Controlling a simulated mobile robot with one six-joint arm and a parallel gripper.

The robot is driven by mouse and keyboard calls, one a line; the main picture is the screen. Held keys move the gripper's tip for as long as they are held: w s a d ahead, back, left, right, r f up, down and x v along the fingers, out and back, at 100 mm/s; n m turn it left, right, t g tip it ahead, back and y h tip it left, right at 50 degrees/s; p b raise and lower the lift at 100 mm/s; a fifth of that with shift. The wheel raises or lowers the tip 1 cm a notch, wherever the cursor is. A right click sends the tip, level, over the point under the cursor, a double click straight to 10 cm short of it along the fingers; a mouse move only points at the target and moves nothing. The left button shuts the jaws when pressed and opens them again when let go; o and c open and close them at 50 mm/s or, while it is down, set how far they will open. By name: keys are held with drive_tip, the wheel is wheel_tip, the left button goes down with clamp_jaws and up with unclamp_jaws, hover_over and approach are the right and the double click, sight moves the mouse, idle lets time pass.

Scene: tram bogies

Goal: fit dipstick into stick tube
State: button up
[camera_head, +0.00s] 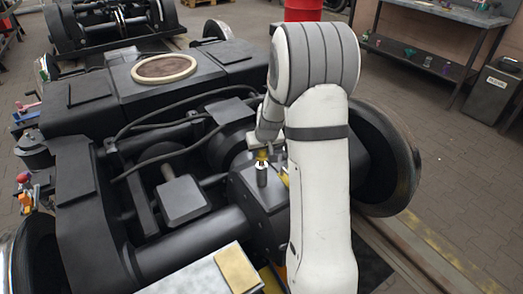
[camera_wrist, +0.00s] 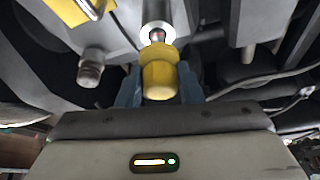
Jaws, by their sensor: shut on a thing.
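The dipstick's yellow grip (camera_wrist: 160,78) is between the bluish fingers of my gripper (camera_wrist: 160,90), which is shut on it. Ahead of the grip in the wrist view, a short reddish-metal part lies at the pale ring around the mouth of the stick tube (camera_wrist: 155,12). In the head view the yellow grip (camera_head: 262,154) is just above the stick tube (camera_head: 262,176), an upright dark cylinder with a white rim on the bogie's gearbox. The grip and tube look nearly in line. How deep the stick sits in the tube is hidden. My gripper (camera_head: 259,146) is partly hidden by my arm.
A grey threaded plug (camera_wrist: 91,68) and a yellow plate (camera_wrist: 70,10) are left of the tube in the wrist view. Black cables (camera_head: 150,130) and the bogie frame surround the gearbox. A wheel (camera_head: 390,160) stands right of my arm. A workbench (camera_head: 430,45) is farther back.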

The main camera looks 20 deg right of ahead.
sight(262, 158)
drive_tip(key=shift+f+b, duration=1.55)
drive_tip(key=shift+f, duration=0.2)
drive_tip(key=o, duration=1.3)
drive_tip(key=shift+c, duration=0.2)
drive_tip(key=p+v, duration=0.1)
drive_tip(key=v, duration=0.7)
drive_tip(key=shift+d+p, duration=0.1)
drive_tip(key=shift+p, duration=0.25)
